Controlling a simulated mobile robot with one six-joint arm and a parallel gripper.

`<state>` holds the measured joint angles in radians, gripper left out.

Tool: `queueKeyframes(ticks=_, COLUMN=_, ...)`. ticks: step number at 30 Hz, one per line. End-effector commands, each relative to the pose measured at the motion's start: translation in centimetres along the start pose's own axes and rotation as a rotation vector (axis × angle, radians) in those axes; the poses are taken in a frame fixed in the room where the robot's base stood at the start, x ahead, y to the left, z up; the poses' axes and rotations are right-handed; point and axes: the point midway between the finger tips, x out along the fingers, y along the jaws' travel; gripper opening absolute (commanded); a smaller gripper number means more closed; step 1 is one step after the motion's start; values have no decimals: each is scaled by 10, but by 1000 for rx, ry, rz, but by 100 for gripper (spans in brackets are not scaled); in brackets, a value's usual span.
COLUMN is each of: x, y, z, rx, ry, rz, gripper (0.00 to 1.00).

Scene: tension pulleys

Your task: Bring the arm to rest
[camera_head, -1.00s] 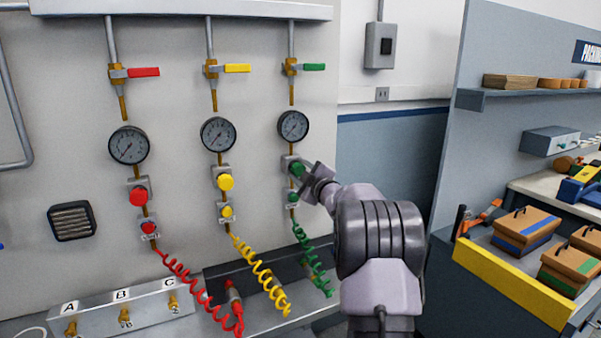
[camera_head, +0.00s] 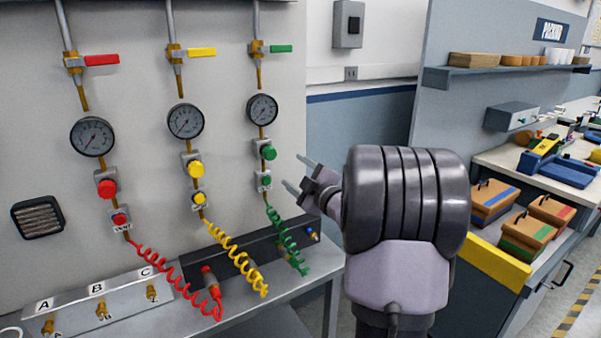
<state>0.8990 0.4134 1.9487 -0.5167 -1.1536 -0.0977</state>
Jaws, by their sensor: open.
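My gripper (camera_head: 298,172) is open and empty, its two fingers pointing left toward the wall panel. It is to the right of the green knob (camera_head: 268,152) and the smaller green button (camera_head: 265,181), apart from both. My arm's dark ribbed link fills the middle right of the view and hides part of the blue-grey wall and floor behind it. The green coiled hose (camera_head: 287,242) hangs below and left of my gripper, clear of it.
The panel also carries red (camera_head: 106,188) and yellow (camera_head: 195,169) knobs, gauges and coiled hoses. A bench with fittings marked A, B and C (camera_head: 100,303) stands below. At right are a shelf (camera_head: 490,72) and a yellow-edged bench (camera_head: 487,262) with boxes.

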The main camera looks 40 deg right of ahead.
Motion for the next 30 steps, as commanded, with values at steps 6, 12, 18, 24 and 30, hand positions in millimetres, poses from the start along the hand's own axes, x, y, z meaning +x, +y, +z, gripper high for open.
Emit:
queueKeyframes(ticks=6, x=-22, y=0, z=0, rx=0, ry=0, rz=0, gripper=60)
queueKeyframes(ticks=12, x=-23, y=-1, z=0, rx=0, ry=0, rz=-1, gripper=60)
queueKeyframes(ticks=18, x=-22, y=0, z=0, rx=1, ry=0, rz=-1, gripper=60)
queueKeyframes(ticks=24, x=-29, y=-8, z=-71, rx=228, ry=-179, rz=-7, gripper=60)
queueKeyframes(ticks=30, x=-155, y=-118, z=-173, rx=792, ry=-568, rz=-210, gripper=60)
